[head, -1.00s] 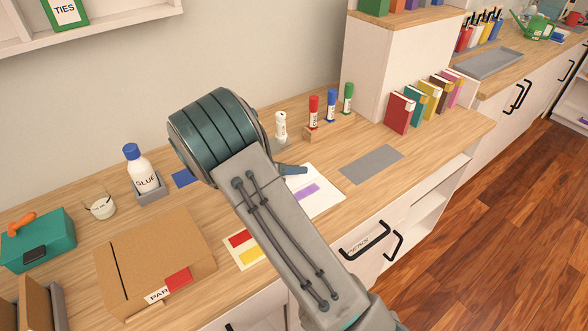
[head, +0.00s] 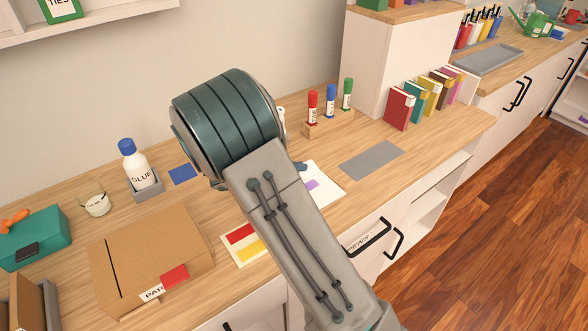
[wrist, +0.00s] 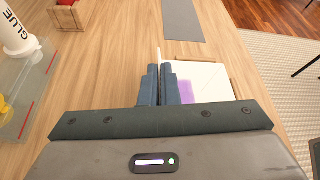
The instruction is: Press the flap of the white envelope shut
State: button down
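The white envelope (head: 328,190) lies on the wooden counter, partly hidden behind my arm in the head view. It has a purple patch. In the wrist view the envelope (wrist: 212,76) lies right of my fingers, with the purple patch beside them. My gripper (wrist: 160,72) points down at the envelope's left side, its two blue fingers close together. A thin pale upright sliver shows at the fingertips; I cannot tell whether it is the flap's edge. Fingertip contact is hidden. In the head view my arm hides most of the gripper.
A grey mat (head: 371,160) lies right of the envelope. Glue sticks stand in a wooden holder (head: 330,123) behind it. A card with red and yellow patches (head: 246,259), a cardboard box (head: 150,250) and a glue bottle (head: 137,165) are to the left.

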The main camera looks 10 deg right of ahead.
jog(key=m+t+b, duration=0.1)
jog(key=b, duration=0.1)
jog(key=s+m+b, duration=0.1)
jog(key=b, duration=0.2)
jog(key=s+d+f+m+t+y+b, duration=0.1)
jog(key=b, duration=0.1)
jog(key=shift+s+m+t, duration=0.2)
jog(key=shift+m+t, duration=0.1)
jog(key=shift+m, duration=0.1)
jog(key=m+b, duration=0.1)
jog(key=b, duration=0.1)
jog(key=s+t+b, duration=0.1)
jog(key=b, duration=0.2)
jog(key=shift+d+f+m, duration=0.1)
jog(key=shift+d+m, duration=0.15)
jog(key=shift+m, duration=0.15)
jog(key=shift+s+d+m+t+b, duration=0.1)
jog(key=shift+s+m+t+b, duration=0.25)
jog(key=shift+b, duration=0.75)
jog(key=c, duration=1.7)
grip_release()
jog(key=shift+w, duration=0.1)
